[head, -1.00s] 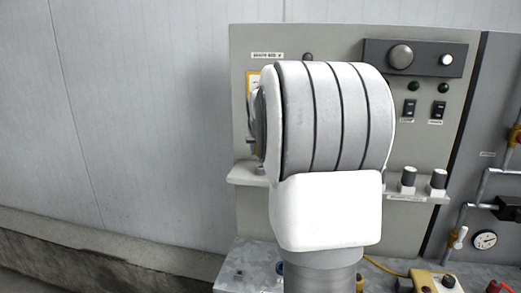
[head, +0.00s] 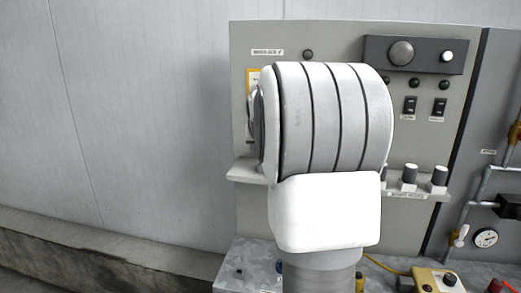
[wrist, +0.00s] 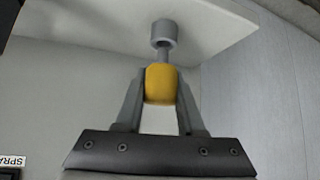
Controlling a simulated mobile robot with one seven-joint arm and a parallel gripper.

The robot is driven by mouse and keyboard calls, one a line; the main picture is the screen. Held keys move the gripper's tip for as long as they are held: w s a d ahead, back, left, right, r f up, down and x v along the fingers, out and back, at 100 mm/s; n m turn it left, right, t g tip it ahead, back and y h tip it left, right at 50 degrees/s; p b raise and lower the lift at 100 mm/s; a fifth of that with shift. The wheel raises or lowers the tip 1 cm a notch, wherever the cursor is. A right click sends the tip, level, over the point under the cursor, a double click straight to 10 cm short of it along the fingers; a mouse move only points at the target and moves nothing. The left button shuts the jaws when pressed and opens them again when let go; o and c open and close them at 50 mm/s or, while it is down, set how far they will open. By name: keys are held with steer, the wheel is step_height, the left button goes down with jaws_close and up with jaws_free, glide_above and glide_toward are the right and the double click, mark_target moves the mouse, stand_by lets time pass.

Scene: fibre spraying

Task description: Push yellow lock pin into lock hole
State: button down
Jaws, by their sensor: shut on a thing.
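In the wrist view, my gripper (wrist: 160,90) is shut on the yellow lock pin (wrist: 160,85), its two grey fingers gripping the yellow head from both sides. The pin's thin grey shank (wrist: 163,54) points up from the head to a grey round collar (wrist: 164,32) under a pale shelf. The shank's tip meets or enters the collar; the lock hole itself is hidden, and I cannot tell how deep the tip is. In the head view my arm hides the gripper and the pin.
The pale shelf (head: 246,173) runs along the grey control panel (head: 345,45), with knobs on its right part. A yellow box (head: 436,280) and a gauge (head: 485,238) are at the lower right. A plain wall stands at the left.

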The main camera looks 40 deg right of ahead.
steer(key=shift+f+b, duration=1)
steer(key=shift+f, duration=0.25)
steer(key=shift+c, duration=2.2)
jaws_free()
steer(key=shift+r, duration=0.1)
